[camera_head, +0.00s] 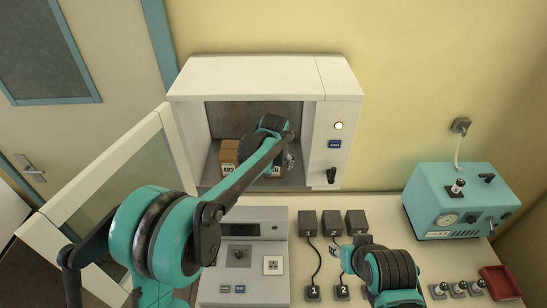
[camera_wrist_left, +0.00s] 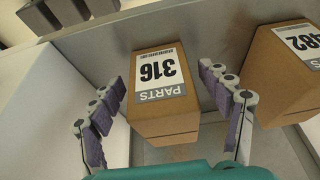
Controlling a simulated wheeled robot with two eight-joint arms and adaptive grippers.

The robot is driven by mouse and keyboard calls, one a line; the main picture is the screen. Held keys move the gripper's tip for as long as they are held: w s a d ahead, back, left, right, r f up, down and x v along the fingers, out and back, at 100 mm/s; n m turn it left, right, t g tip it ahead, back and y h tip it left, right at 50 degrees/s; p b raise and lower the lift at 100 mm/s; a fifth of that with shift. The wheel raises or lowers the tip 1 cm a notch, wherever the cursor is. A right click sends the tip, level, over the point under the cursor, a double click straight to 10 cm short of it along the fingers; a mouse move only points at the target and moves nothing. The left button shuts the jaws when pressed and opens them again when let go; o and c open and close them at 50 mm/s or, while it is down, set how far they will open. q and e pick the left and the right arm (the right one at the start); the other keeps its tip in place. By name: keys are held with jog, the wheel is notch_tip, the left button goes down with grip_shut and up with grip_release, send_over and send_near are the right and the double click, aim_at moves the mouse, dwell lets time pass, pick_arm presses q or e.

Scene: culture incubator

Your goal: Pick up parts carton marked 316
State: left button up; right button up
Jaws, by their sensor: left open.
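The parts carton marked 316 (camera_wrist_left: 165,120) is a brown box with a white and grey label, upside down in the left wrist view. My left gripper (camera_wrist_left: 162,82) is open, with one finger on each side of this carton and small gaps visible. In the head view, my left arm reaches into the open incubator (camera_head: 340,110) and mostly hides this carton (camera_head: 275,174). My right gripper (camera_head: 350,248) is over the bench near the black boxes; its finger opening is unclear.
A second carton marked 482 (camera_wrist_left: 284,80) stands beside it, also visible in the head view (camera_head: 229,156). The incubator door (camera_head: 110,185) hangs open at left. A control panel (camera_head: 242,250), several black boxes (camera_head: 332,222) and a teal device (camera_head: 460,200) occupy the bench.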

pick_arm(q)
jog(key=shift+w+r, duration=0.15)
jog(key=shift+w, duration=0.25)
jog(key=w, duration=0.2)
jog(key=w+f+p, duration=0.1)
jog(key=w, duration=0.1)
jog(key=shift+w, duration=0.2)
jog(key=shift+f, duration=0.2)
jog(key=shift+s+a+r, duration=0.1)
jog(key=shift+s+r, duration=0.05)
jog(key=shift+s, duration=0.1)
jog(key=c, duration=1.5)
